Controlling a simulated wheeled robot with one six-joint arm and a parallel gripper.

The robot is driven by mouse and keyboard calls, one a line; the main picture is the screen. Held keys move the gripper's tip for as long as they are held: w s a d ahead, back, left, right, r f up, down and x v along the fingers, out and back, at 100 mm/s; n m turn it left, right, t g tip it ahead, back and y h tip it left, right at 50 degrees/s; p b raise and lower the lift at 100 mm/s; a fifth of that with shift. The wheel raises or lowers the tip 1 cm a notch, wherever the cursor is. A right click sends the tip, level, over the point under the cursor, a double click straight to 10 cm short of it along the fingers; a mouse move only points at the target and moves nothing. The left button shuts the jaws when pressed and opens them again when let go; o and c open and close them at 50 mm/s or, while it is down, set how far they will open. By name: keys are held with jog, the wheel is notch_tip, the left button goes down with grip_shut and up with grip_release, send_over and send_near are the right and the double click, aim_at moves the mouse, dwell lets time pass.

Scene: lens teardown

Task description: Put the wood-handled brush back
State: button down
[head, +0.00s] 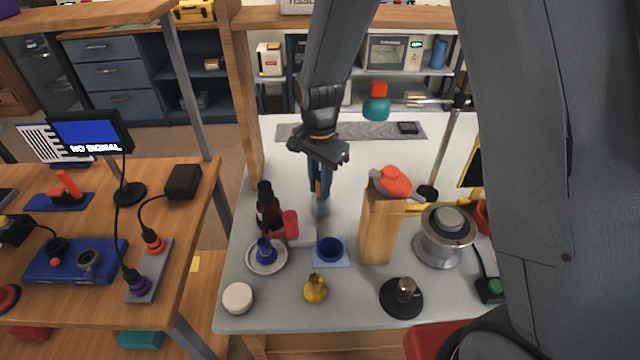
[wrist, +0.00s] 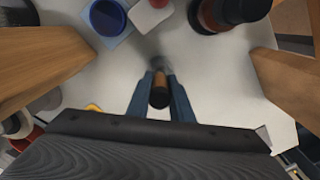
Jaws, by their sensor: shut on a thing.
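My gripper (head: 320,185) points down over the white table and is shut on the wood-handled brush (head: 319,208). In the wrist view the brush's brown handle (wrist: 159,93) stands between the two blue fingers of my gripper (wrist: 160,105), with its blurred grey tip pointing down. The fingers hide part of the handle, and I cannot tell whether the tip touches the table. A blue cup (head: 330,250) stands on a light blue square nearer the table's front, and it also shows at the top of the wrist view (wrist: 108,16). The brush is apart from the cup.
A wooden block (head: 376,237) with a red-topped grey item stands right of my gripper. A dark bottle (head: 268,208) and red item (head: 290,224) stand left. A white plate (head: 267,269), yellow object (head: 315,289) and metal pot (head: 432,248) are nearby. The table's back is fairly clear.

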jog(key=shift+f, duration=0.15)
jog(key=c, duration=1.6)
grip_release()
notch_tip(320, 180, up, 12)
jog(key=shift+r+b, duration=0.2)
jog(key=shift+b, duration=1)
